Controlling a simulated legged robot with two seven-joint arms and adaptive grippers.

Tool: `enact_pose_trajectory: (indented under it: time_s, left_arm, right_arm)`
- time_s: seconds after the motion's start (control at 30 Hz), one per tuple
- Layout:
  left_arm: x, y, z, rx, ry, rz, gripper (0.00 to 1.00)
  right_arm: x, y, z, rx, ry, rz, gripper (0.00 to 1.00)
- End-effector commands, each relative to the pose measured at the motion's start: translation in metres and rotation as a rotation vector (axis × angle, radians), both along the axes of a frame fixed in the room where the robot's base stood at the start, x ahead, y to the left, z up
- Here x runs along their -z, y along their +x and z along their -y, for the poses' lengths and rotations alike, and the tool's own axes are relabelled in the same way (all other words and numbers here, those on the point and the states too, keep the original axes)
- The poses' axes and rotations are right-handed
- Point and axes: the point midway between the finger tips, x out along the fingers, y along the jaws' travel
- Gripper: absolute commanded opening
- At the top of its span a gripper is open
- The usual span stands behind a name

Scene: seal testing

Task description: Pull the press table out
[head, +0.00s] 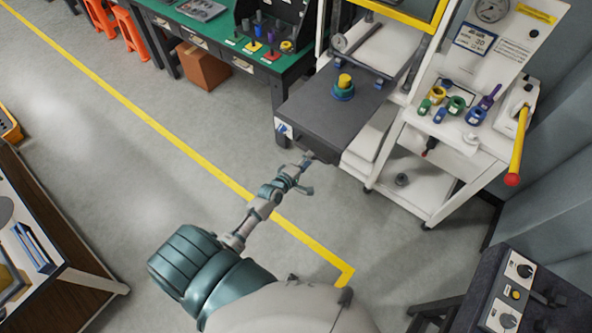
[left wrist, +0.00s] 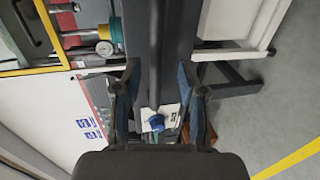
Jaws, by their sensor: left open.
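The press table (head: 308,112) is a dark grey flat plate jutting from the white press frame toward me. A blue round part with a yellow top (head: 343,88) stands on it. My left gripper (head: 304,165) is at the table's near edge, by a dark handle-like piece (head: 322,154). In the left wrist view, the open fingers of my left gripper (left wrist: 158,85) stand on either side of a long dark bar (left wrist: 174,35), which seems to belong to the table's front. Whether the fingers touch it I cannot tell. My right gripper is out of view.
A white cart (head: 445,150) with coloured parts and a red-tipped yellow lever (head: 517,150) stands right of the table. A green-topped bench (head: 215,35) is behind left. A control box (head: 520,297) is at lower right. The floor before the press is clear.

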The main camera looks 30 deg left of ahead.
Motion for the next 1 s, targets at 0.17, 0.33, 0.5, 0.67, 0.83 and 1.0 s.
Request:
enact_pose_trajectory:
  time_s: [0.17, 0.33, 0.5, 0.67, 0.83, 1.0]
  left_arm:
    - [-0.006, -0.035, -0.003, 0.000, 0.000, -0.004, 0.41]
    - [-0.011, -0.061, -0.005, 0.001, 0.000, -0.004, 0.41]
    - [-0.014, -0.077, -0.006, 0.000, 0.000, -0.004, 0.41]
    - [-0.015, -0.081, -0.007, 0.000, 0.000, -0.004, 0.41]
    - [-0.015, -0.082, -0.007, 0.000, 0.000, -0.004, 0.41]
    - [-0.015, -0.081, -0.007, 0.000, 0.000, -0.003, 0.41]
  right_arm:
    - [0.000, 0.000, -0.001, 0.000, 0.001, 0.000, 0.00]
    - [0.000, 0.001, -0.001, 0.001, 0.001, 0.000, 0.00]
    - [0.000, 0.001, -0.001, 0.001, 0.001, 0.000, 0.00]
    - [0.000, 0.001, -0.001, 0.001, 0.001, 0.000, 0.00]
    - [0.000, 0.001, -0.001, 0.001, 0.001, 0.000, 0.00]
    - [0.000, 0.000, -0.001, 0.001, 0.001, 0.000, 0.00]
